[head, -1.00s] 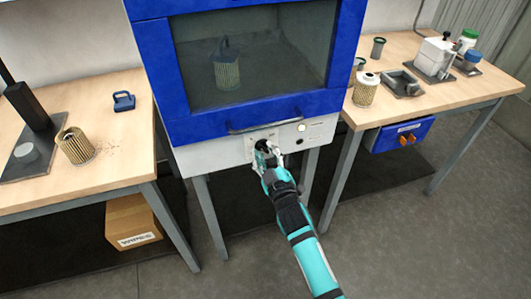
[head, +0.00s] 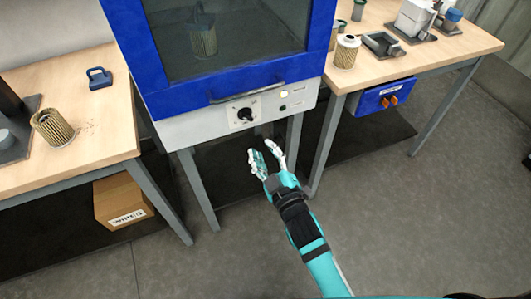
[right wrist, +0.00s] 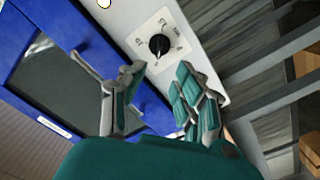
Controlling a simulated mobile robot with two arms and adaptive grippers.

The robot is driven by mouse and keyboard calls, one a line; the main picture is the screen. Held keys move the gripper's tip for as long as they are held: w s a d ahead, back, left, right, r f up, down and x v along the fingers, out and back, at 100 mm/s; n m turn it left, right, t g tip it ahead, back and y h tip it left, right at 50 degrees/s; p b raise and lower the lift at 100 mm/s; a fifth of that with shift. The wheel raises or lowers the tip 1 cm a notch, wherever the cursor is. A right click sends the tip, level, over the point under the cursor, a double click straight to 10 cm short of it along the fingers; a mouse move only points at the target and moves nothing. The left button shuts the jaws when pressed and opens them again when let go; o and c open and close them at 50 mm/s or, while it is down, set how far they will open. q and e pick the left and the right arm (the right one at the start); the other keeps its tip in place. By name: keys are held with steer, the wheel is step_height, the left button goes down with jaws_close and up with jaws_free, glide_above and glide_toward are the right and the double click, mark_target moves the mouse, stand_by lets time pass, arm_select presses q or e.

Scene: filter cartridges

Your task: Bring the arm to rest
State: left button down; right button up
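My right gripper (head: 266,156) is open and empty in the head view, in the air in front of and below the cabinet's control panel. Its open fingers also show in the right wrist view (right wrist: 155,92). The black rotary knob (head: 245,114) on the white panel is apart from the fingers; it also shows in the right wrist view (right wrist: 159,45). The blue cabinet (head: 222,104) has its window shut, with a pleated filter cartridge (head: 203,41) behind the glass. My left gripper is not in view.
The left table (head: 100,125) holds a filter cartridge (head: 52,127) and a blue handled part (head: 99,77). The right table (head: 425,60) holds another cartridge (head: 346,51) and a metal tray (head: 382,44). A cardboard box (head: 122,202) sits under the left table. Floor in front is clear.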

steer(key=shift+s+d, duration=0.1)
steer(key=shift+s, duration=0.1)
stand_by(0.4)
steer(key=s+d+f+m+g+h, duration=0.1)
steer(key=s+d+f+g, duration=0.2)
steer(key=f, duration=0.7)
steer(key=s+d+f+m+g+h+p, duration=0.15)
steer(key=s+f, duration=0.25)
steer(key=f, duration=0.6)
steer(key=s+d+f+m+g, duration=0.1)
steer(key=s+d+f+g, duration=0.2)
steer(key=f, duration=0.7)
steer(key=s+d+f+m+g+h, duration=0.1)
steer(key=s+d+f+g, duration=0.2)
steer(key=s+f, duration=0.3)
steer(key=s+d+f+m+g+h, duration=0.1)
steer(key=s+d+f, duration=0.4)
steer(key=s, duration=1)
steer(key=s+d+f+m+g+h+p, duration=0.1)
steer(key=s+d+f+m+g, duration=0.2)
steer(key=s+f, duration=0.4)
steer(key=s+d+g, duration=0.1)
steer(key=s, duration=0.3)
steer(key=shift+d+f+g, duration=0.15)
steer(key=shift+d+g, duration=0.1)
steer(key=shift+g, duration=0.1)
